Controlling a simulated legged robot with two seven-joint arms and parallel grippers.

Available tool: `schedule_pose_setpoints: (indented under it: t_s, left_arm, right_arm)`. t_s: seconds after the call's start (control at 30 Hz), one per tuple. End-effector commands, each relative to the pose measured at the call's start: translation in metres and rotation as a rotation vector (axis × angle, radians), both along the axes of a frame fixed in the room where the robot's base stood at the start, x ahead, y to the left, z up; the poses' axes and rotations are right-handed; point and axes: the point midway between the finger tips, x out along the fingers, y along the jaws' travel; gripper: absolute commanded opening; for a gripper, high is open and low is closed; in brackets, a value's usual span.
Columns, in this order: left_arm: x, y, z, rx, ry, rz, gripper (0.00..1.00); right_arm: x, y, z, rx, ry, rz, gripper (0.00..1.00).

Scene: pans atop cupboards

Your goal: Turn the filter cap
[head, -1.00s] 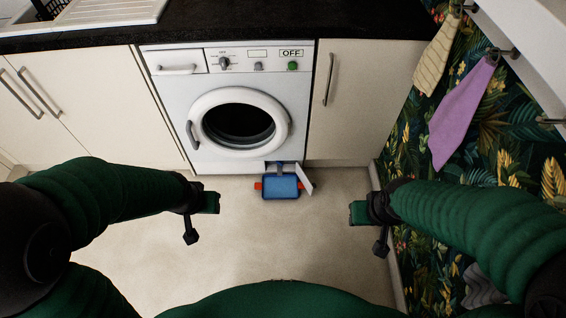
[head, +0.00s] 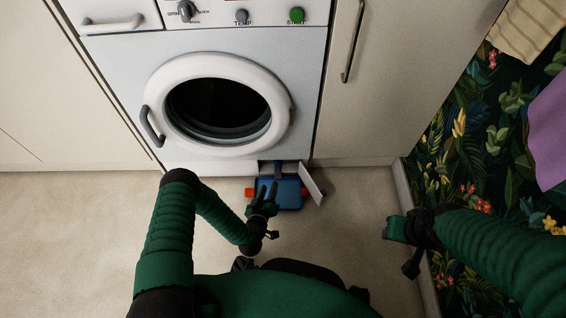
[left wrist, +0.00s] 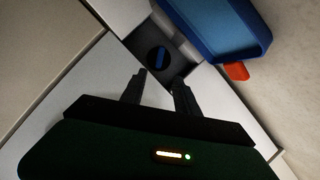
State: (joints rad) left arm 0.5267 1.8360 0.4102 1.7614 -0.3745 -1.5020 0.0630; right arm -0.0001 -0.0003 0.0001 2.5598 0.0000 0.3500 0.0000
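The filter cap (left wrist: 159,59) is a dark round cap with a blue grip bar across it. It sits in a recess at the bottom of the washing machine (head: 222,105), and in the head view I cannot make it out. My left gripper (head: 268,188) is open, its fingers pointing toward the recess over the blue tray. In the left wrist view the two fingertips of my left gripper (left wrist: 157,75) are apart, with the cap beyond them and nothing between them. My right gripper (head: 390,229) is at the right above the floor; its finger opening is unclear.
A blue tray (head: 292,197) with red-orange side tabs stands on the floor below the recess; it also shows in the left wrist view (left wrist: 225,30). A white flap (head: 312,184) hangs open at its right. Cupboards flank the machine. The floor at left is clear.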

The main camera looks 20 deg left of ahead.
Motion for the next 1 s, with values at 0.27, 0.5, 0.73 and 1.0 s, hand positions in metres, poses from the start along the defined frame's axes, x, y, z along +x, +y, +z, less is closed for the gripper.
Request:
schedule_pose_setpoints:
  t_s: [0.27,0.5,0.73,1.0]
  left_arm:
    - [0.061,0.004,-0.03,0.001,-0.001,-0.001,0.37]
    - [0.119,0.007,-0.049,0.0,0.001,-0.002,0.37]
    - [0.149,0.008,-0.053,-0.001,0.004,-0.003,0.37]
    - [0.152,0.008,-0.051,0.0,0.005,-0.004,0.37]
  right_arm:
    - [0.0,0.0,-0.05,0.0,0.001,0.0,0.37]
    - [0.0,0.0,-0.093,0.0,0.001,0.0,0.37]
    - [0.0,0.0,-0.111,0.0,0.001,0.0,0.37]
    - [0.0,0.0,-0.11,0.0,0.0,0.0,0.37]
